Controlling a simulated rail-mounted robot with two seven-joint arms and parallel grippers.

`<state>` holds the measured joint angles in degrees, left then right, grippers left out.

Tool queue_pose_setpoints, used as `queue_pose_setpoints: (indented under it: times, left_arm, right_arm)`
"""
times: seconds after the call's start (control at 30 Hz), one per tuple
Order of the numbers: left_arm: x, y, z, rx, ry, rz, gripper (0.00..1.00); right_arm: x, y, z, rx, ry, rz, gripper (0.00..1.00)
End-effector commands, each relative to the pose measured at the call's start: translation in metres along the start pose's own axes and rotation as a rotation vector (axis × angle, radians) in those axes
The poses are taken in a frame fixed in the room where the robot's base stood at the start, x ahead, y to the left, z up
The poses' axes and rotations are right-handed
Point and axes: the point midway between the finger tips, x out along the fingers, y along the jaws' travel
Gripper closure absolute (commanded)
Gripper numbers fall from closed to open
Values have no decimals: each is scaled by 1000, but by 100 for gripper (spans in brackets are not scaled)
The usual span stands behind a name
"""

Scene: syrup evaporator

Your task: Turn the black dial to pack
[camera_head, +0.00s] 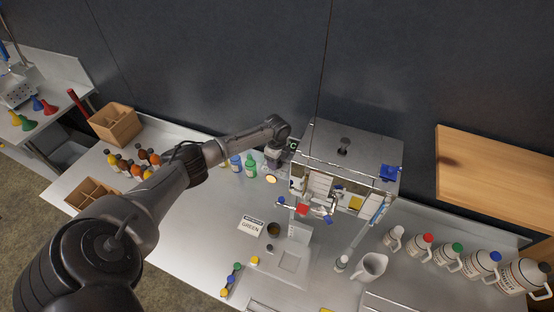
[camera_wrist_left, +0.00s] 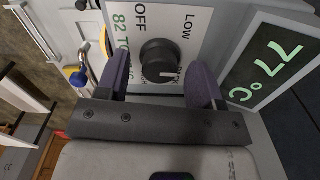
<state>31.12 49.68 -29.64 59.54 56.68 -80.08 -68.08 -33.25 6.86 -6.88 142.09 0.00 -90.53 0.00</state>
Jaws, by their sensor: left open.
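The black dial (camera_wrist_left: 158,60) sits on a white panel marked OFF and LOW in the left wrist view. Its white mark points to the lower right of the picture, toward small lettering that is partly hidden. My left gripper (camera_wrist_left: 162,66) is open, with one dark finger on each side of the dial. Whether the fingers touch the dial I cannot tell. In the head view my left gripper (camera_head: 273,163) is at the left side of the metal evaporator (camera_head: 370,152), and the dial is hidden there. My right gripper is not in view.
A display (camera_wrist_left: 272,65) reading 77 °C stands beside the panel. A metal pipe with a blue part (camera_wrist_left: 80,77) is on the other side. On the bench are a GREEN sign (camera_head: 251,226), coloured bottles (camera_head: 250,166), a white pitcher (camera_head: 370,267) and several jugs (camera_head: 447,253).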

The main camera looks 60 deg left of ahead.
Motion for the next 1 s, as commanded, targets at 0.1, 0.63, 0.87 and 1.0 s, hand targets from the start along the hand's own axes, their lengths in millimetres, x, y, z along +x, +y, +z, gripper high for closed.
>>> queue_pose_setpoints:
  times: [0.1, 0.63, 0.87, 1.0]
  left_arm:
    - [-3, 0, 0, 0, 0, -1, 39]
    - [-93, -1, 0, 1, 0, -4, 39]
    - [-124, -1, 0, 1, 0, -3, 39]
    - [-134, 0, 0, 0, 1, -1, 39]
  right_arm:
    - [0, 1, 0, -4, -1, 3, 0]
    - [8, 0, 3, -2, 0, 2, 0]
    - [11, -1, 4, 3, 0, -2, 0]
    - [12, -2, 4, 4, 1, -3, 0]
